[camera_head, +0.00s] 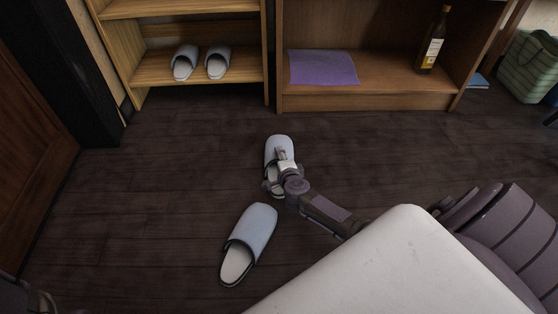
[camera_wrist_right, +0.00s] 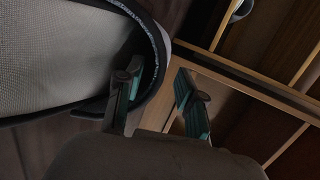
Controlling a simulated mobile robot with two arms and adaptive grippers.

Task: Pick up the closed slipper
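Two pale blue slippers with dark rims lie on the floor in the head view. The farther slipper (camera_head: 278,143) is partly hidden under my right gripper (camera_head: 281,156). The nearer slipper (camera_head: 256,228) lies apart, in front of it and a little left. In the right wrist view a slipper (camera_wrist_right: 60,50) fills the left side. There my right gripper (camera_wrist_right: 158,85) has its two fingers apart, one over the slipper's dark rim and one to the right of it. I cannot tell if they touch it. My left gripper's fingers are not visible.
Another slipper pair (camera_head: 185,62) sits on the wooden shelf (camera_head: 150,70) at the back left. A purple sheet (camera_head: 323,67) and a bottle (camera_head: 432,42) are on the cabinet (camera_head: 385,85). A green basket (camera_head: 527,68) stands at the far right. The floor left of the slippers is clear.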

